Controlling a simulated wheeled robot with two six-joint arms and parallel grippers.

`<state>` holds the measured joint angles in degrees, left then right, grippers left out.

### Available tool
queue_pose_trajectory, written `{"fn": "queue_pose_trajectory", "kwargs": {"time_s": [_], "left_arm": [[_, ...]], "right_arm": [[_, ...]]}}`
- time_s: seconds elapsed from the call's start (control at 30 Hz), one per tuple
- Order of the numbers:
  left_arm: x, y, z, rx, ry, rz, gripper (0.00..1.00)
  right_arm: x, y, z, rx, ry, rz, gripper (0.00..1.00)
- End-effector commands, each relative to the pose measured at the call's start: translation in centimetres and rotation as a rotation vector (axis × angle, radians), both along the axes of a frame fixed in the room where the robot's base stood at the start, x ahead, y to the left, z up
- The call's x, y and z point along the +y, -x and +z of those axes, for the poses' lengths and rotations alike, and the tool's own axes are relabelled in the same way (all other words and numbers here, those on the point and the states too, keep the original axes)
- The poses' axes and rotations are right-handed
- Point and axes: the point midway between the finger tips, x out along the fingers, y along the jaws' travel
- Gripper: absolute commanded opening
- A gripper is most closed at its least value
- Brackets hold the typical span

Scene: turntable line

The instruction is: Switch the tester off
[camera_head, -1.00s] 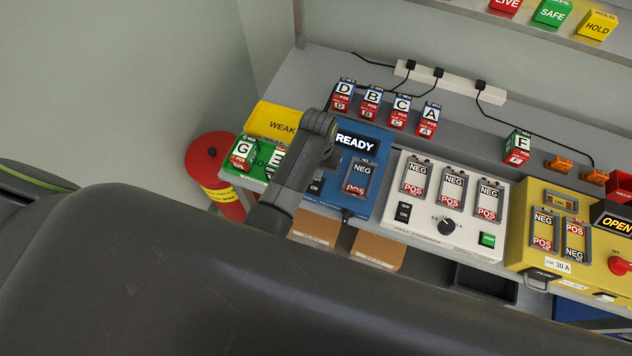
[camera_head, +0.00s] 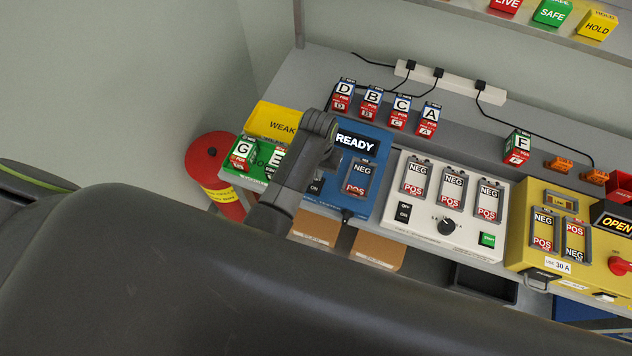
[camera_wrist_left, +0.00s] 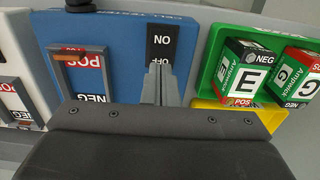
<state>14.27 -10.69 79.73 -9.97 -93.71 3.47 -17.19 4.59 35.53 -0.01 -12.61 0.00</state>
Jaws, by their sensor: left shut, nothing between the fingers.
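The tester is a blue box (camera_head: 372,198) with a lit READY display (camera_head: 356,142) and one cell slot, which is empty. Its black ON/OFF rocker switch (camera_head: 315,187) is partly hidden by my left arm in the head view. In the left wrist view the switch (camera_wrist_left: 163,42) shows both its ON and OFF marks. My left gripper (camera_wrist_left: 159,70) is shut and empty, its fingertips at the OFF end of the switch. I cannot tell whether they touch it. The left gripper is above the tester in the head view (camera_head: 330,163). My right gripper is not in view.
A green tray (camera_head: 265,157) with cells G and E and a yellow WEAK bin (camera_head: 266,121) stand left of the tester. A white cell conditioner (camera_head: 420,222) stands to its right. Cells D, B, C, A stand behind. A red bin (camera_head: 206,152) is at the left.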

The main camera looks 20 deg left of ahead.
Motion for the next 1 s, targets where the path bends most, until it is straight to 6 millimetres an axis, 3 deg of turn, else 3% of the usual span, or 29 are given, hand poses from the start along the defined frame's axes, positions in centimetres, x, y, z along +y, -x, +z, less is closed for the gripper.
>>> {"fn": "queue_pose_trajectory", "kwargs": {"time_s": [1.0], "left_arm": [[0.01, -0.02, -0.64, -0.001, 0.0, 0.0, 0.0]], "right_arm": [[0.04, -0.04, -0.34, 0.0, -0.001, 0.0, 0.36]]}}
